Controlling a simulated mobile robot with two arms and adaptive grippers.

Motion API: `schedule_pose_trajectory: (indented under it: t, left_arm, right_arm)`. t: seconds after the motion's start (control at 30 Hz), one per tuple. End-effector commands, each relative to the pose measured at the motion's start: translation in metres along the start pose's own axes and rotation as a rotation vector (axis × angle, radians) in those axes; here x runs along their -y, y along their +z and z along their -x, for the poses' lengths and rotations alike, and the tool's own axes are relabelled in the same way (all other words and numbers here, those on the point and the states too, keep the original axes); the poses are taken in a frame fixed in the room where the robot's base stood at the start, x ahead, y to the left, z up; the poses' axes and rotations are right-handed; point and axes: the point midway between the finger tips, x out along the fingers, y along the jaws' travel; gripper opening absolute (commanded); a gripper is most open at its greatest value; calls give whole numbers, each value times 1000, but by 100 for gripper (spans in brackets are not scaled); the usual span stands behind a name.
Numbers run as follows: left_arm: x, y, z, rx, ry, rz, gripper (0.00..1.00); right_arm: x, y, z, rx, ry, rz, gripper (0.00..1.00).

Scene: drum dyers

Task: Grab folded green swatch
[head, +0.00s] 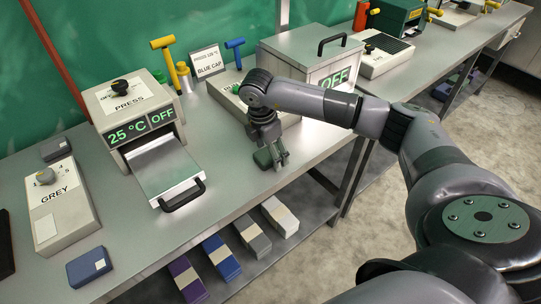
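A small dark green folded piece, apparently the green swatch (263,159), is at the fingers of my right gripper (272,156), near the front edge of the metal bench. The gripper points down, and its fingers partly hide the piece. I cannot tell whether the fingers are closed on it or only beside it, or whether it touches the bench. My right arm reaches in from the right side of the picture. My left gripper is not in view.
The bench (215,135) holds a press (130,110) with its tray out, a grey control box (60,205), a dark blue swatch (89,267), a dark grey swatch (55,149) and a steel box (310,55) behind my wrist. Folded stacks lie on the shelf below.

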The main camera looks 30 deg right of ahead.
Motion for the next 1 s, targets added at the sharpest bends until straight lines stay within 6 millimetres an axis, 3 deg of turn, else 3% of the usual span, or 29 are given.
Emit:
schedule_pose_trajectory:
  t: [0.47, 1.0]
  left_arm:
    - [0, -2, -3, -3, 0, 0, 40]
    - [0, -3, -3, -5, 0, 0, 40]
  right_arm:
    - [0, -1, -3, 0, 0, 0, 72]
    - [0, -1, -3, 0, 0, 0, 36]
